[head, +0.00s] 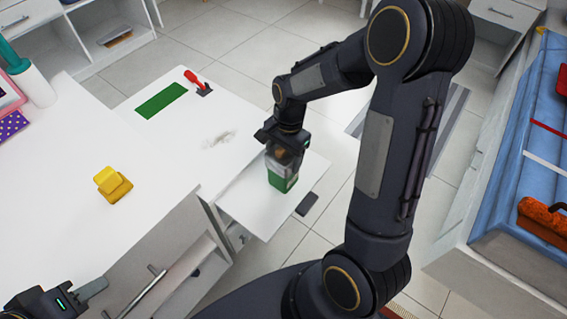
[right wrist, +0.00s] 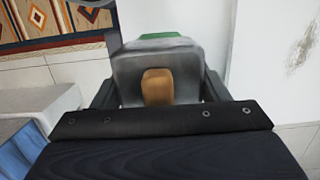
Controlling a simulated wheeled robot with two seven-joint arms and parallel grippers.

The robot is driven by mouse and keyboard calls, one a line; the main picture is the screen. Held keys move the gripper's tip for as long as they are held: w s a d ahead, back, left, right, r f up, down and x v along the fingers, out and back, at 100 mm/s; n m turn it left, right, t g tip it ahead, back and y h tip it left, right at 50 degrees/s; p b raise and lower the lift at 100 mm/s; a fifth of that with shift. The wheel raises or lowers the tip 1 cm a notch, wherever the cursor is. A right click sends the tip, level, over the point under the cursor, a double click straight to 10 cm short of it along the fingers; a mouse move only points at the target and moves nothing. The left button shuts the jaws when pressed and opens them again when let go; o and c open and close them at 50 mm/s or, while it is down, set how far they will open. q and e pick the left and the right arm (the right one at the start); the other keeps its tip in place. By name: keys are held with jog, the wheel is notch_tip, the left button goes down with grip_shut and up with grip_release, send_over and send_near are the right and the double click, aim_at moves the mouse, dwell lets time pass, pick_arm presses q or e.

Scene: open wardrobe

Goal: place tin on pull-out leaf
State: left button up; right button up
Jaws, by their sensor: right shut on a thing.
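The tin (head: 283,178), green with a grey top, is upright over the pull-out leaf (head: 243,207), a white board extending from the white counter. I cannot tell whether its base touches the leaf. My right gripper (head: 286,146) is shut on the tin's upper part from above. In the right wrist view the tin (right wrist: 128,70) sits between the fingers of the gripper (right wrist: 158,88), with a brown patch on its grey end and green beyond. My left gripper (head: 93,288) is partly in view at the lower left, away from the tin; its opening is unclear.
A yellow object (head: 113,184), a green mat (head: 161,101) and a red-handled tool (head: 198,83) lie on the counter (head: 110,140).

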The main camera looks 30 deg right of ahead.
aim_at(283, 185)
jog(key=shift+f, duration=1.4)
jog(key=shift+f+b, duration=0.15)
jog(key=shift+b, duration=0.15)
jog(key=o, duration=1.3)
